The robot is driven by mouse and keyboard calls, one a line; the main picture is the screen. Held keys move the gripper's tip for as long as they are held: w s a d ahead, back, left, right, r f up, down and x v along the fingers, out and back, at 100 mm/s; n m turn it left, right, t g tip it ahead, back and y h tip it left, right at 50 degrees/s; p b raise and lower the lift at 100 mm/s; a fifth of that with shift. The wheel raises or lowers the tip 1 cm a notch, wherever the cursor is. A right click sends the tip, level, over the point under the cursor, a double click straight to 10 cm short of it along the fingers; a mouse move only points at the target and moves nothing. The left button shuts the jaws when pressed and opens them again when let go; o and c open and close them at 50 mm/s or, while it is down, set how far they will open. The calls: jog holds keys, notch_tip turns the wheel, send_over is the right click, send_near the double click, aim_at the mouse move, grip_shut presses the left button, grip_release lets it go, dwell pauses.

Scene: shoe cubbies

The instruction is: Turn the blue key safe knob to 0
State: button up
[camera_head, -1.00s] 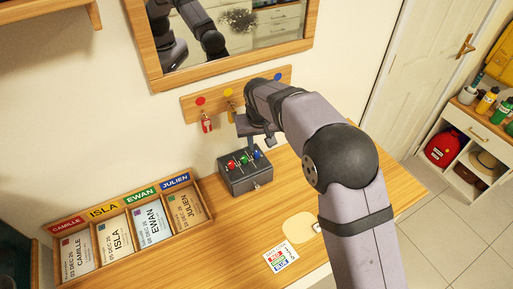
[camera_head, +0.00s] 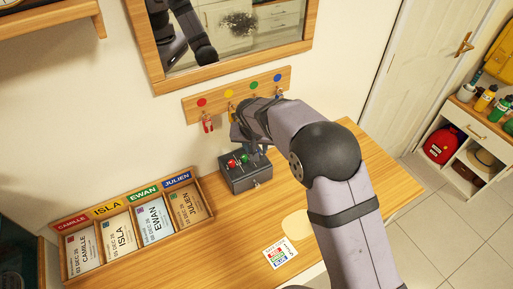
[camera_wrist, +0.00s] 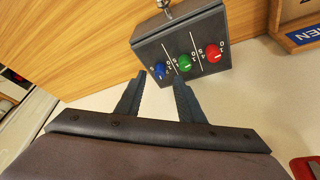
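The grey key safe (camera_head: 250,179) stands on the wooden tabletop against the wall. It carries a red knob (camera_head: 232,162) and a green knob (camera_head: 245,159); the blue knob is hidden behind my arm in the head view. In the wrist view, the blue knob (camera_wrist: 159,71) shows at the left of the green and red ones, with small white marks around it; I cannot read its setting surely. My gripper (camera_wrist: 159,78) is open and empty, its fingertips on either side of the blue knob in the picture. I cannot tell whether they touch it.
A wooden tray (camera_head: 75,265) with several named cards stands at the left. A printed card (camera_head: 281,256) lies on the tabletop in front. Keys hang on a hook board (camera_head: 190,109) just above the safe, close to my arm. A mirror (camera_head: 158,87) is above that.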

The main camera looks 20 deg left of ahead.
jog(key=shift+p+x, duration=0.5)
jog(key=shift+x, duration=1.2)
grip_shut()
